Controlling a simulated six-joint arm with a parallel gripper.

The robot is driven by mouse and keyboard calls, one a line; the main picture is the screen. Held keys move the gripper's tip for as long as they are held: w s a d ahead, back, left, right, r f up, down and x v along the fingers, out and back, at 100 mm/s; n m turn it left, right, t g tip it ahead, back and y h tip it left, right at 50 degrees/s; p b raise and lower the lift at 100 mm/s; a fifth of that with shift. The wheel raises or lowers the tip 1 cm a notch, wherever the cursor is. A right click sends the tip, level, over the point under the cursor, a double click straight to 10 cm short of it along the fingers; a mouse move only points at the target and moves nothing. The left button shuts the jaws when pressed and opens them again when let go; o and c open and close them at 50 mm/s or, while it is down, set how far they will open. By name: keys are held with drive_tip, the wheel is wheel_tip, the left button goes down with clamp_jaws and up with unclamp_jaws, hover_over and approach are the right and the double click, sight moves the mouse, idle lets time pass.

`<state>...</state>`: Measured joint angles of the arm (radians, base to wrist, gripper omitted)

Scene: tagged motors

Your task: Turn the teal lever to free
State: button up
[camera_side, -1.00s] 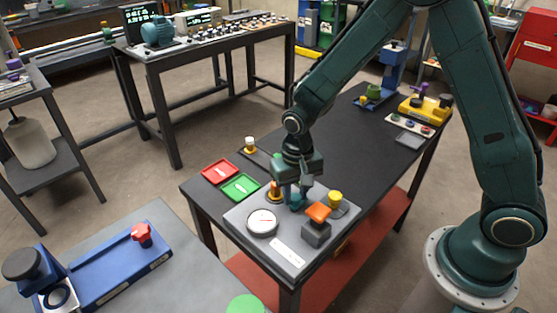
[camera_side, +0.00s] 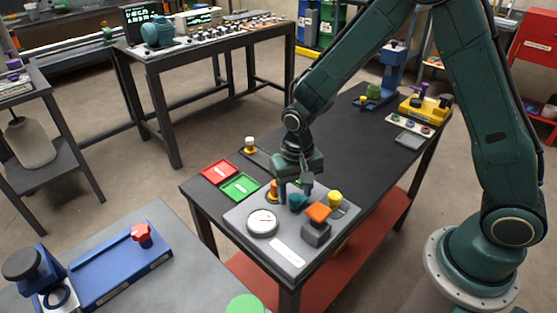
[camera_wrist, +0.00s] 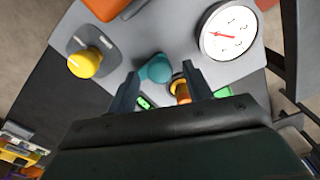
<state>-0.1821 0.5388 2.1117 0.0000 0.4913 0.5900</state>
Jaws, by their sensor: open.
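The teal lever (camera_side: 297,201) stands on a grey panel (camera_side: 257,241) on the dark bench. In the wrist view the teal lever (camera_wrist: 156,69) shows as a rounded knob with a narrower arm, just ahead of and between my fingertips. My gripper (camera_side: 295,192) is open and empty, pointing down just behind the lever in the side view. In the wrist view my gripper (camera_wrist: 159,82) has one finger on each side of the lever, with gaps. A small green marking (camera_wrist: 144,102) shows near the lever, partly hidden by my gripper; I cannot read it.
The panel also bears a white dial (camera_side: 262,222), an orange block-topped switch (camera_side: 318,212), a yellow knob (camera_side: 335,198) and an orange post (camera_side: 272,190), all close around the lever. Red (camera_side: 220,172) and green (camera_side: 240,187) trays lie left.

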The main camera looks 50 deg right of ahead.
sight(297, 197)
wheel_tip(297, 197, up, 13)
drive_tip(key=shift+r, duration=0.15)
idle(0.5)
drive_tip(key=s+d+r+n+t, duration=0.2)
drive_tip(key=s+r, duration=0.3)
drive_tip(key=s, duration=0.5)
drive_tip(key=s+d+r+n+t, duration=0.2)
drive_tip(key=s+d+r, duration=0.3)
drive_tip(key=s, duration=0.5)
drive_tip(key=shift+r+n+t, duration=0.3)
drive_tip(key=shift+r+t, duration=0.4)
drive_tip(key=shift+t, duration=0.1)
